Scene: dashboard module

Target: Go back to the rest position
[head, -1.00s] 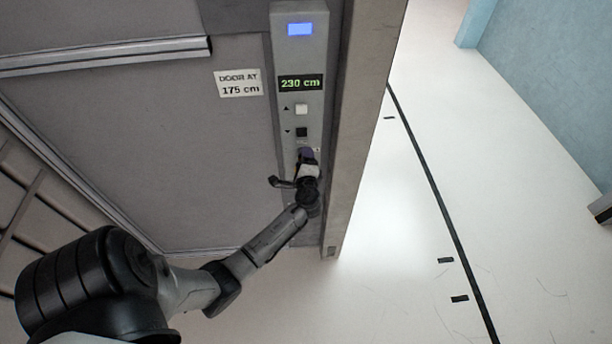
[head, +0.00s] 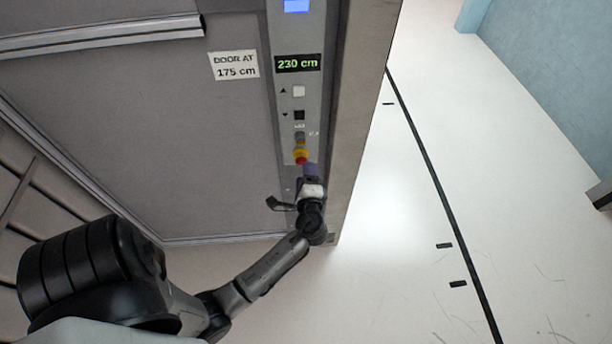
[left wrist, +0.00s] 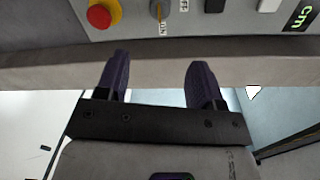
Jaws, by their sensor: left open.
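My left gripper (head: 310,178) is in front of the lower part of the grey control panel (head: 298,98), just below the red emergency button (head: 301,160) with its yellow collar. In the left wrist view its two purple fingers (left wrist: 160,82) stand apart with nothing between them. That view also shows the red button (left wrist: 100,16) and a rotary switch (left wrist: 160,10) on the panel, beyond the fingertips. My right gripper is not in view.
A grey wall panel with a sign (head: 234,65) reading "DOOR AT 175 cm" is left of the control panel. A post (head: 358,110) borders it on the right. Pale open floor (head: 420,190) with a black line (head: 440,180) lies further right, beside a blue wall (head: 550,60).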

